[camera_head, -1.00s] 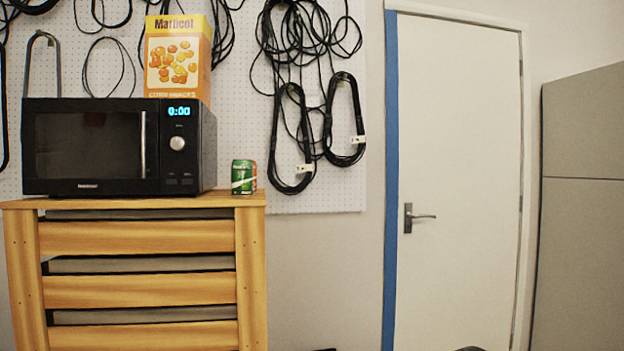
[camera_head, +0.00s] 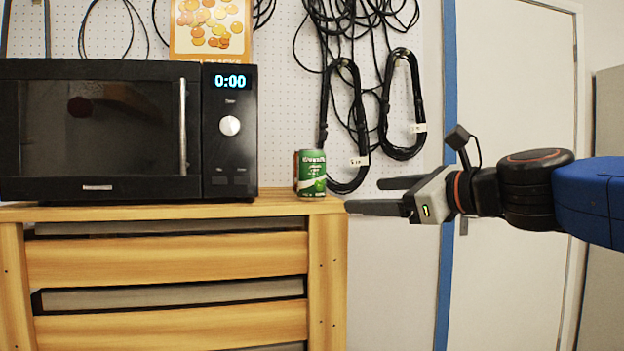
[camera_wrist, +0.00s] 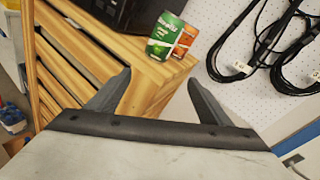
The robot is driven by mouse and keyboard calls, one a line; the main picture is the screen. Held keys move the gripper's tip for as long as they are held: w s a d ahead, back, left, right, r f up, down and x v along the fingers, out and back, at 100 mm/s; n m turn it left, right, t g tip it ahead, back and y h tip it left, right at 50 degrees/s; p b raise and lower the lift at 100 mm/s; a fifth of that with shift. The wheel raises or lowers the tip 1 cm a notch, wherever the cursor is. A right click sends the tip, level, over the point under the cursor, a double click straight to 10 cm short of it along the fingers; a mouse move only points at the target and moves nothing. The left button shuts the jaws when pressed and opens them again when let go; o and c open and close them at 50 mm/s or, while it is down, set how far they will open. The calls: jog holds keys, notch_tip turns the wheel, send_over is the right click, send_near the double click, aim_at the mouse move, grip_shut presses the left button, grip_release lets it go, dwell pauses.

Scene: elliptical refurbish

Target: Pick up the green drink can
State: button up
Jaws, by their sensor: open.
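The green drink can (camera_head: 312,174) stands upright on the right end of the wooden cabinet top (camera_head: 280,207), just right of the microwave. My gripper (camera_head: 372,195) reaches in from the right in the head view. Its fingers are apart, empty and pointing left toward the can, with a gap between the tips and the can. In the wrist view my gripper (camera_wrist: 158,85) shows both fingers spread.
A black microwave (camera_head: 130,130) stands close left of the can, with an orange box (camera_head: 210,30) behind it. Black cables (camera_head: 400,100) hang on the pegboard behind the can and gripper. A white door (camera_head: 515,100) is at the right.

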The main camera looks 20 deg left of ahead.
aim_at(322, 166)
jog(key=w+a+r+m, duration=0.1)
jog(key=w+a, duration=0.1)
jog(key=a, duration=0.2)
jog(key=w+a+r+m+y, duration=0.1)
jog(key=w+a+r, duration=0.1)
jog(key=a, duration=0.3)
jog(key=w+a+r+m, duration=0.1)
jog(key=w+a+r, duration=0.1)
jog(key=w+a, duration=0.1)
jog(key=shift+a+m, duration=0.3)
jog(key=shift+a, duration=0.55)
jog(key=shift+x, duration=2.95)
jog(key=shift+r, duration=0.15)
jog(key=c, duration=1.4)
